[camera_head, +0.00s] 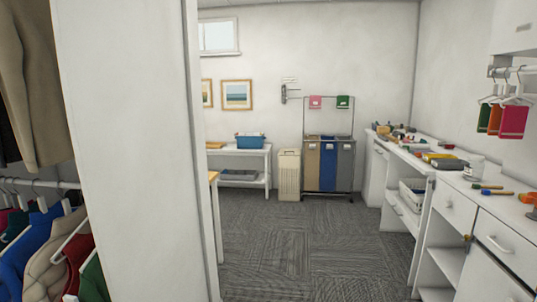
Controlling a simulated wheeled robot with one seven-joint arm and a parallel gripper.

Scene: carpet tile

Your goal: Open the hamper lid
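A tall beige hamper (288,178) with ventilated sides stands upright on the carpet by the far wall. It is between a white table and a three-bag laundry sorter. Its lid (289,152) appears closed, but it is too small to be certain. My gripper is not in view, and nothing is seen touching the hamper.
The laundry sorter (328,165) stands right of the hamper. A white table (230,152) bears a blue bin (250,141). Cluttered white counters (455,190) line the right. A white partition (130,150) and hanging clothes fill the left. Grey carpet (300,245) is open between.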

